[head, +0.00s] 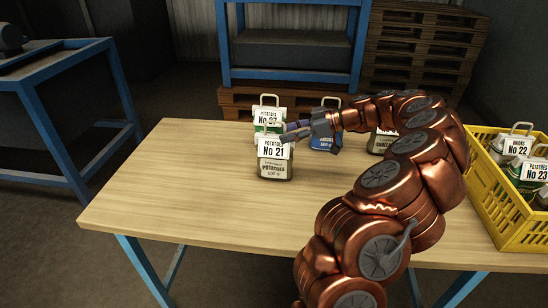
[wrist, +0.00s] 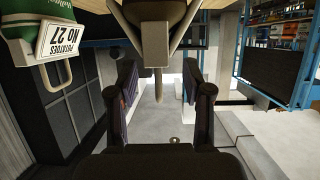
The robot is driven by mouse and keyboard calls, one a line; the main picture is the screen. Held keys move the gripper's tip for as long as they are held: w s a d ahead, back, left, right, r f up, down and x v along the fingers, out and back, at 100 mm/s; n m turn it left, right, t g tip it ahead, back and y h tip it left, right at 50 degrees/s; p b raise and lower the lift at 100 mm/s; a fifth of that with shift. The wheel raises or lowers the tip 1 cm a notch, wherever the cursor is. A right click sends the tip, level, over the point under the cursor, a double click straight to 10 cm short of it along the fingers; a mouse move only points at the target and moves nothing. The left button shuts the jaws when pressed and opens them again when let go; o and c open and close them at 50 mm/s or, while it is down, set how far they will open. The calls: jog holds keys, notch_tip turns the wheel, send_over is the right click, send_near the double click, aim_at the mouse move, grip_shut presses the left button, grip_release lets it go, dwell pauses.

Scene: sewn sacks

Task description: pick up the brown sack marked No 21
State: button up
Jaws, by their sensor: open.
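The brown sack marked No 21 (head: 274,171) stands upright near the middle of the table, with a white label and a pale loop handle on top. My gripper (head: 287,132) is open and empty beside the upper right of this sack, at about handle height. In the wrist view, which looks upside down, a brown sack body (wrist: 153,14) hangs from the top edge. Its handle points down between my open fingers (wrist: 160,84). I cannot tell whether either finger touches the handle. No label number shows on that sack there.
A green sack marked No 27 (head: 267,114) stands close behind; it also shows in the wrist view (wrist: 32,22). A blue sack (head: 325,142) and another sack (head: 380,145) stand to the right, partly hidden by my arm. A yellow crate (head: 500,205) holds several sacks. The table's left front is clear.

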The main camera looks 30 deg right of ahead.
aim_at(275, 136)
jog(key=shift+p+x, duration=0.6)
jog(key=shift+x, duration=1.75)
jog(key=shift+w+d, duration=0.1)
grip_shut()
